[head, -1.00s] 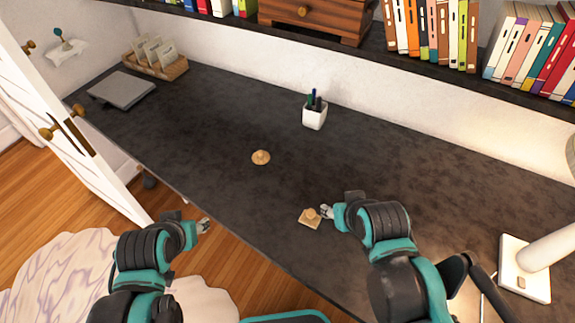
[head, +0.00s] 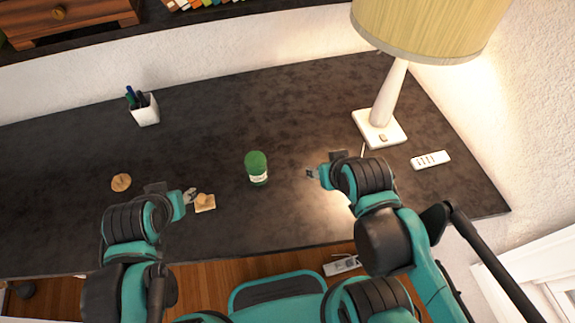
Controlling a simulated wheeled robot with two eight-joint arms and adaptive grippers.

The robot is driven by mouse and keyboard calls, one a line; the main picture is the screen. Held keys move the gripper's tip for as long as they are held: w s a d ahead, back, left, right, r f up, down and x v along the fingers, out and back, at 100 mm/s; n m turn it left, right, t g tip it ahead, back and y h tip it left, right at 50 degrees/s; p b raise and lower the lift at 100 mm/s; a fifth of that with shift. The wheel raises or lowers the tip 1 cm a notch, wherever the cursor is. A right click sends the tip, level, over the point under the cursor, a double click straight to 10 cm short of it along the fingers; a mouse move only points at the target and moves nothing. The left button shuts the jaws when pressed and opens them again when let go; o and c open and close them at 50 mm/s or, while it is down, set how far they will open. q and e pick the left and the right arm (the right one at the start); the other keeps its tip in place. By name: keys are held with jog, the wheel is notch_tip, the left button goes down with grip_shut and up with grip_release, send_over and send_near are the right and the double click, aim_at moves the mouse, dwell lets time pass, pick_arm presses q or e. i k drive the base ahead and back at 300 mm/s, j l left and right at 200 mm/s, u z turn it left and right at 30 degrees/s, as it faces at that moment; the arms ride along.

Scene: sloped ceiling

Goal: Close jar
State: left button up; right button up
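A green jar (head: 257,170) with a pale patch on its lower side stands upright on the dark desk (head: 225,130). I cannot tell whether its top is open. A square wooden lid (head: 205,204) with a knob lies flat left of the jar. A round wooden lid (head: 121,183) lies further left. My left gripper (head: 191,196) is at the left edge of the square lid; contact is unclear. My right gripper (head: 312,174) is right of the jar, apart from it. Both grippers' fingers are too small to read.
A white pen cup (head: 146,112) stands at the back left. A lamp (head: 381,128) and a white remote (head: 430,160) are on the right. A shelf (head: 150,37) overhangs the back. The desk behind the jar is clear.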

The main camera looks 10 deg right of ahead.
aim_at(255, 162)
jog(key=j+z, duration=0.3)
jog(key=j, duration=0.25)
jog(key=j+z, duration=0.25)
jog(key=j, duration=0.3)
jog(key=k+j+z, duration=0.15)
jog(key=j+z, duration=0.15)
jog(key=j, duration=0.2)
